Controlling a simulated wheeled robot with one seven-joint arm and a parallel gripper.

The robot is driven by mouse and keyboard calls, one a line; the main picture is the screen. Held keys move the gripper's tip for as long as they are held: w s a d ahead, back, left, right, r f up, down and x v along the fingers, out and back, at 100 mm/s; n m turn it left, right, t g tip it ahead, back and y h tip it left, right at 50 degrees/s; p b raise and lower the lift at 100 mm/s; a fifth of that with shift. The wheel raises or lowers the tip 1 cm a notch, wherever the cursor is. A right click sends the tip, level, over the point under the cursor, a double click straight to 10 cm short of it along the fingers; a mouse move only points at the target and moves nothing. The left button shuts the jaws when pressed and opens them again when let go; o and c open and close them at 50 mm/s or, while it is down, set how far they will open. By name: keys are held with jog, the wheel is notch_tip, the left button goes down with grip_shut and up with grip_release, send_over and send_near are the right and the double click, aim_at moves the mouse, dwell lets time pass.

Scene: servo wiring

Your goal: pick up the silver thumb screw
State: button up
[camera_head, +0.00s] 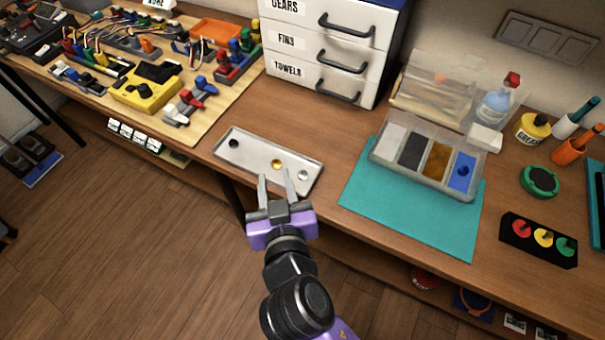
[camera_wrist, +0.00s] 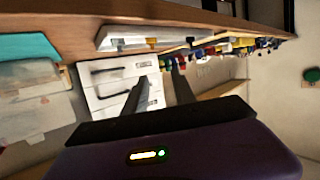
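The silver thumb screw (camera_head: 303,174) lies near the right end of a shallow metal tray (camera_head: 245,147) on the workbench. A gold thumb screw (camera_head: 277,163) lies in the tray to its left, and a black one (camera_head: 234,143) lies near the left end. My gripper (camera_head: 276,175) is open and empty, with its fingers apart at the tray's front edge, left of the silver screw. The wrist view is turned over; there my open gripper (camera_wrist: 160,78) shows below the tray (camera_wrist: 175,32).
A clear-lidded compartment box (camera_head: 412,180) stands on a teal mat (camera_head: 374,208) right of the tray; a blue screw lies in its blue compartment. A white drawer unit (camera_head: 318,64) stands behind. A black box with coloured buttons (camera_head: 538,239) is at the right. Bare wood surrounds the tray.

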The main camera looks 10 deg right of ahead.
aim_at(302, 172)
jog(key=d+f+m+h, duration=0.1)
jog(key=d+f+m+g+h, duration=0.1)
jog(key=d, duration=0.1)
jog(key=d+f, duration=0.1)
jog(key=shift+s+d+m+h, duration=0.15)
jog(key=shift+s+m+h, duration=0.2)
jog(key=shift+m+h, duration=0.05)
jog(key=shift+w+g, duration=0.15)
jog(key=shift+g, duration=0.15)
jog(key=x, duration=0.2)
jog(key=p+x, duration=0.1)
jog(key=x, duration=0.4)
jog(key=shift+w+d+f+p, duration=0.1)
jog(key=shift+d+f+p, duration=0.1)
jog(key=shift+d+p, duration=0.2)
jog(key=shift+c, duration=0.2)
jog(key=shift+a, duration=0.1)
grip_shut()
